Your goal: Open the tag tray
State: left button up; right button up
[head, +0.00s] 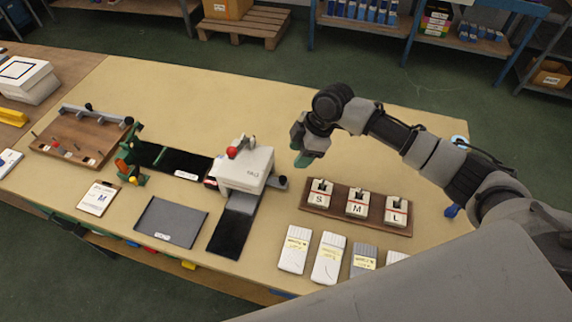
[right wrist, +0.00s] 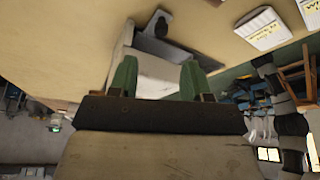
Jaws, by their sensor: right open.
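My right gripper (head: 308,159) is open and empty, above the table behind and to the right of a white machine (head: 243,170). Its two green fingers (right wrist: 157,78) stand apart in the right wrist view, with the white machine (right wrist: 155,72) beyond them. The machine has a red ball on top and a dark knob (head: 282,182) on a grey part at its right side. The dark knob also shows in the right wrist view (right wrist: 159,21). I cannot tell for sure which part is the tag tray. My left gripper is not in view.
A brown rack (head: 335,209) with S, M and L blocks stands right of the machine. Several labelled packs (head: 328,258) lie in front of it. A grey mat (head: 170,222), a clipboard (head: 99,198) and a wooden board (head: 72,148) lie to the left. The table's back is clear.

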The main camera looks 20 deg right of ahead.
send_over(284, 178)
jog(key=d, duration=0.2)
jog(key=f, duration=0.4)
jog(key=shift+s+f+p, duration=0.2)
jog(key=shift+s+p, duration=0.05)
jog(key=shift+p, duration=0.1)
jog(key=x, duration=0.4)
jog(key=shift+w+f, duration=0.15)
jog(key=shift+f, duration=0.05)
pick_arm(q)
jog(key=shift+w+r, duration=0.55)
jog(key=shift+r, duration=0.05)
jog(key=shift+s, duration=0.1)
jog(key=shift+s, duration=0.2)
pick_arm(e)
grip_shut()
